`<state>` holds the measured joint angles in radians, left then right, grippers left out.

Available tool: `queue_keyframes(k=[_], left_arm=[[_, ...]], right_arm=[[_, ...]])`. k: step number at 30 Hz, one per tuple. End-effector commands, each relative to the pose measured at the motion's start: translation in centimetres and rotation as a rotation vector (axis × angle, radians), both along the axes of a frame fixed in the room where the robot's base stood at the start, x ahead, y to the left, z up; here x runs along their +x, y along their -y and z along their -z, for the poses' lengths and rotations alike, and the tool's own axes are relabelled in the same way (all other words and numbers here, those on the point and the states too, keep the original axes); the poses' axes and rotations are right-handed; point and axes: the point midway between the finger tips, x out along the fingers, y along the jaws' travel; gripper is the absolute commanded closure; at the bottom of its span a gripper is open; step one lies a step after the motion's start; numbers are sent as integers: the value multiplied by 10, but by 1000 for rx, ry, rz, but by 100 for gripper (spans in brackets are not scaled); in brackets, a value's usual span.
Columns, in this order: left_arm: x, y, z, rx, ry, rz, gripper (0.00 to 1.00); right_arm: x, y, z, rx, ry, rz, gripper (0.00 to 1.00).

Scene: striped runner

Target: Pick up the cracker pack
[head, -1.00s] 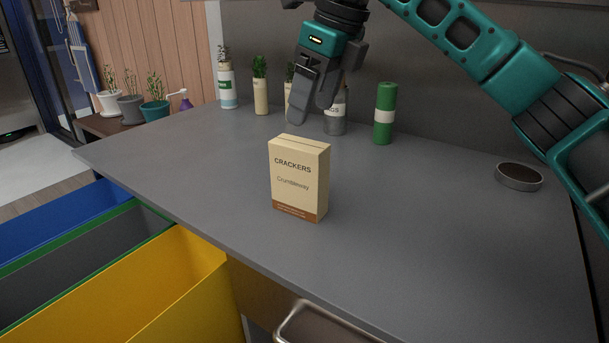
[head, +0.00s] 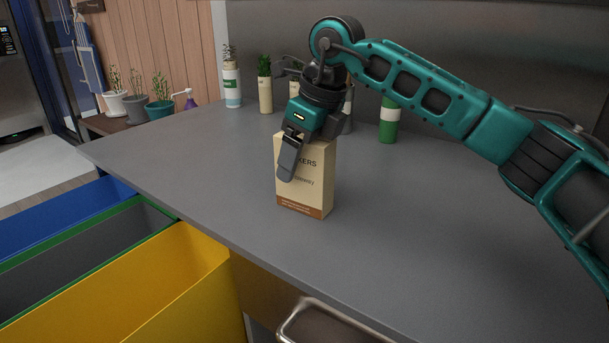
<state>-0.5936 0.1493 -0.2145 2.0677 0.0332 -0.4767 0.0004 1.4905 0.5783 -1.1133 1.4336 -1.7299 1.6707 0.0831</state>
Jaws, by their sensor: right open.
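The cracker pack (head: 312,193) is a cream box with an orange-brown band at its base. It stands upright on the grey counter in the middle of the head view. My right gripper (head: 288,165) is open and comes down over the pack's top left part. One dark finger shows in front of the printed face and covers part of the lettering. The other finger is hidden, so I cannot tell whether the jaws touch the pack. My left gripper is not in view.
Several bottles stand along the back, including a green one (head: 389,122) and a white one (head: 232,85). A yellow bin (head: 150,290) stands open below the counter's front left edge. The counter (head: 420,230) right of the pack is clear.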

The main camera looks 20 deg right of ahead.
Motion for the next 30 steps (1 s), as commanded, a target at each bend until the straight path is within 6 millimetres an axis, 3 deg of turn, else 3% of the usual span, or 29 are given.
queue_keyframes(k=[26, 30], left_arm=[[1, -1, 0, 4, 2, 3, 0], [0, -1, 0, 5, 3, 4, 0]], right_arm=[[0, 0, 4, 0, 0, 1, 22], [0, 0, 4, 0, 0, 1, 34]])
